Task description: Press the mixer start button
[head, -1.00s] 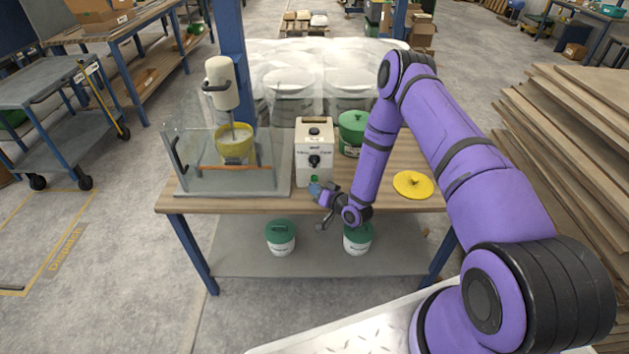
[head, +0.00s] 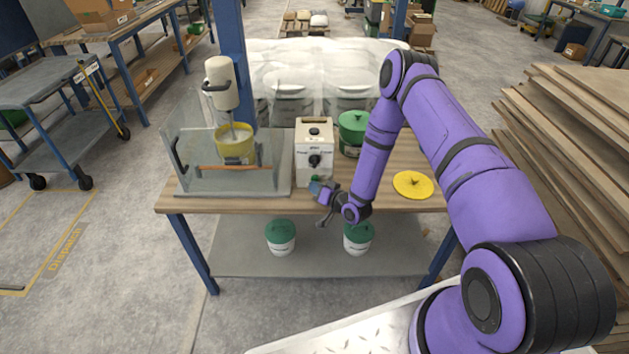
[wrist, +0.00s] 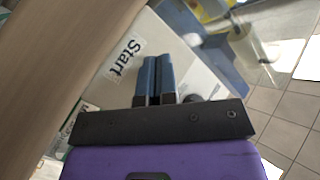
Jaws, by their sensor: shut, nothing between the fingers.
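The white mixer control box (head: 314,150) stands on the wooden table, with a dark knob on its front and a green start button (head: 315,179) low on that face. My gripper (head: 315,187) is shut and empty, with its fingertips right at the button; I cannot tell whether they touch it. In the wrist view the blue fingers (wrist: 158,62) lie together in front of the box face, beside a "Start" label (wrist: 124,57). The button is hidden there. The mixer (head: 222,85) stands over a yellow bucket (head: 236,145) behind clear guard panels.
A green-lidded tub (head: 352,130) stands right of the box, and a yellow lid (head: 413,185) lies on the table (head: 380,205) further right. Two green-lidded tubs sit on the lower shelf (head: 318,262). Stacked boards (head: 570,150) stand at far right.

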